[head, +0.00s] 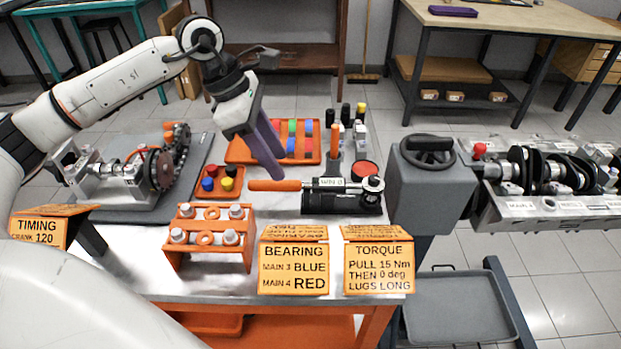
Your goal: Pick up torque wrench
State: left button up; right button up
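The torque wrench (275,185) lies across the middle of the bench, its orange handle pointing left. Its round metal head (373,184) is at the right, over a black labelled holder (340,203). My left gripper (281,169) reaches in from the left with its purple fingers pointing down, close above and behind the handle. The two fingertips look apart, with nothing seen between them. Whether a finger touches the handle cannot be told. My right gripper is not in view.
An orange tray (240,150) with coloured pieces lies behind the wrench. An orange rack (207,258) with bolts stands in front. Bearing (293,290) and torque (379,290) signs line the front edge. A grey machine (430,190) with a crankshaft block (550,210) stands right.

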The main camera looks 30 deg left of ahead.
aim_at(294, 181)
pick_arm(q)
jog(key=shift+x, duration=0.8)
jog(key=p+x, duration=0.1)
jog(key=x, duration=0.3)
jog(key=shift+w+d+f, duration=0.15)
jog(key=shift+w, duration=0.1)
jog(key=shift+w+d+f, duration=0.15)
jog(key=shift+f, duration=0.25)
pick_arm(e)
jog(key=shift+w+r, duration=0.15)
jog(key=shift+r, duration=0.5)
pick_arm(q)
grip_shut()
jog(key=shift+r, duration=0.1)
